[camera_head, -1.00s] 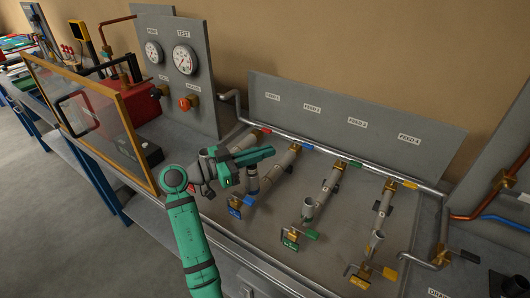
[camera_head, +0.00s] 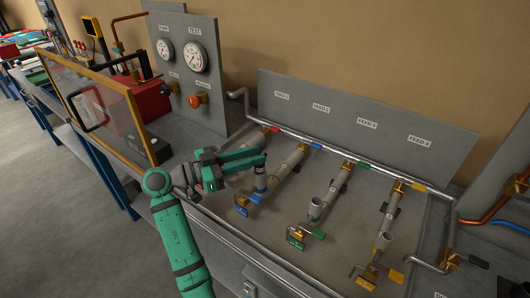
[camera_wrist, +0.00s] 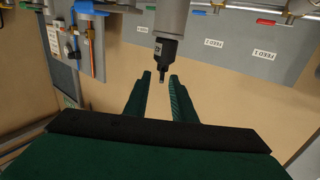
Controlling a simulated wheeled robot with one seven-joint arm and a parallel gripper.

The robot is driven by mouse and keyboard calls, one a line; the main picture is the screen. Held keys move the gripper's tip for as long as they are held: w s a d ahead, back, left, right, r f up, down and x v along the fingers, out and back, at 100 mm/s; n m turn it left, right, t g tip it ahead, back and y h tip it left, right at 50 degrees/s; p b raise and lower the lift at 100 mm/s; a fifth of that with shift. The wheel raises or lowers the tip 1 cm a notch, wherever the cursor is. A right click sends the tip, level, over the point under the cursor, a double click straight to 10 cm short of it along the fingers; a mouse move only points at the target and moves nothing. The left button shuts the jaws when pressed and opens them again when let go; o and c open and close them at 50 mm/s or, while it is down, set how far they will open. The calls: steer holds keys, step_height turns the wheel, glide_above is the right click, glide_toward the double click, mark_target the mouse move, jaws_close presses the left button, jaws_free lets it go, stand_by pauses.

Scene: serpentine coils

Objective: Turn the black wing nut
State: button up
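In the wrist view a black fitting (camera_wrist: 165,48), which looks like the black wing nut, sits on the end of a grey pipe (camera_wrist: 173,18), with a small tip pointing down in the picture. My gripper (camera_wrist: 160,77) is open, its two green fingers apart, with the tip between or just in front of the fingertips. I cannot tell whether they touch it. In the head view my gripper (camera_head: 264,156) is over the leftmost feed pipe (camera_head: 285,170). I cannot make out the wing nut there; the gripper probably covers it.
A grey upright pipe stub (camera_head: 260,180) and a blue-handled valve (camera_head: 241,206) stand just below the gripper. More feed pipes with green (camera_head: 297,240) and yellow (camera_head: 364,275) valves lie to the right. A gauge panel (camera_head: 200,85) and a framed clear screen (camera_head: 105,110) stand at left.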

steer(key=shift+v, duration=2.25)
